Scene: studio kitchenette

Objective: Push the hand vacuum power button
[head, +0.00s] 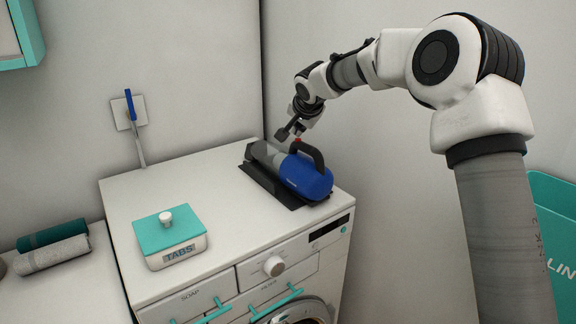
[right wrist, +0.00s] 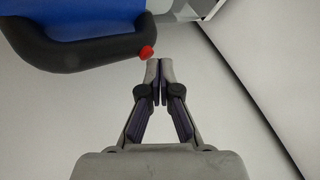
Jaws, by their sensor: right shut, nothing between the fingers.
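The hand vacuum (head: 305,176) is blue with a grey front part and a black handle. It lies in a dark cradle (head: 262,180) on top of the washing machine. Its red power button (right wrist: 147,52) sits at the end of the black handle (right wrist: 75,52) in the right wrist view, and shows as a small red spot in the head view. My right gripper (right wrist: 160,62) is shut and empty. In the right wrist view its fingertips are just to the right of and slightly below the button; I cannot tell if they touch it. My left gripper is not in view.
The white washing machine (head: 120,200) also carries a teal-lidded TABS box (head: 172,238) at the front left. A blue-handled lever (head: 130,108) is on the wall behind. Rolled towels (head: 52,250) lie at the left. A teal bin (head: 555,225) stands at the right.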

